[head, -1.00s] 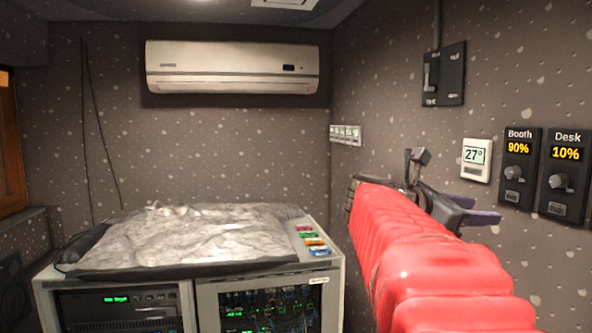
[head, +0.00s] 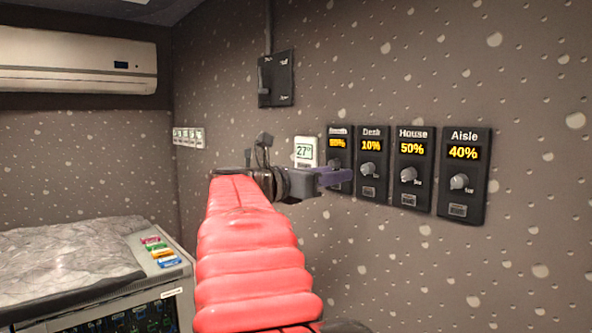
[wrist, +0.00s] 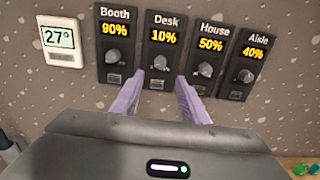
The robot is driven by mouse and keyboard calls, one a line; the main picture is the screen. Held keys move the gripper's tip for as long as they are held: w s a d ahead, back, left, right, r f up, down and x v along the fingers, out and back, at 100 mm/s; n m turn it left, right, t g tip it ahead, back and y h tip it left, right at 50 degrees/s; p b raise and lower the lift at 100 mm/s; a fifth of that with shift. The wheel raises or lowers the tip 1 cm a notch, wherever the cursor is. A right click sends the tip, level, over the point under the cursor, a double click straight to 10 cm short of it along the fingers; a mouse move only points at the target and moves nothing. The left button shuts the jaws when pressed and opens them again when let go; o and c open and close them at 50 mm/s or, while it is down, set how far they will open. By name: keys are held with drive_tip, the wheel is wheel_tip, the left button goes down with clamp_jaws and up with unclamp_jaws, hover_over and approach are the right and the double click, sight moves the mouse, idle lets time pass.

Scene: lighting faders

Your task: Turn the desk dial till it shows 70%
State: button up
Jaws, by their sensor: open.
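The desk dial (head: 368,170) is a grey knob on a black wall panel labelled Desk, whose yellow display (head: 371,146) reads 10%. It also shows in the wrist view (wrist: 160,63), above and between my gripper's fingertips. My gripper (wrist: 158,82) is open and empty, its two purple fingers pointing at the lower part of the Desk panel. In the head view my gripper (head: 345,177) overlaps the Booth panel (head: 337,160). I cannot tell how far the fingertips are from the wall.
The House panel (head: 411,150) reads 50% and the Aisle panel (head: 464,153) reads 40%. In the wrist view the Booth display (wrist: 115,29) reads 90%. A thermostat (head: 305,151) reads 27°. A switch box (head: 276,78) hangs above, and a rack cabinet (head: 172,292) stands at the left.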

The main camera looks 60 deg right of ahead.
sight(364, 168)
drive_tip(key=x, duration=1.1)
drive_tip(key=shift+c, duration=0.6)
drive_tip(key=shift+a, duration=0.15)
clamp_jaws()
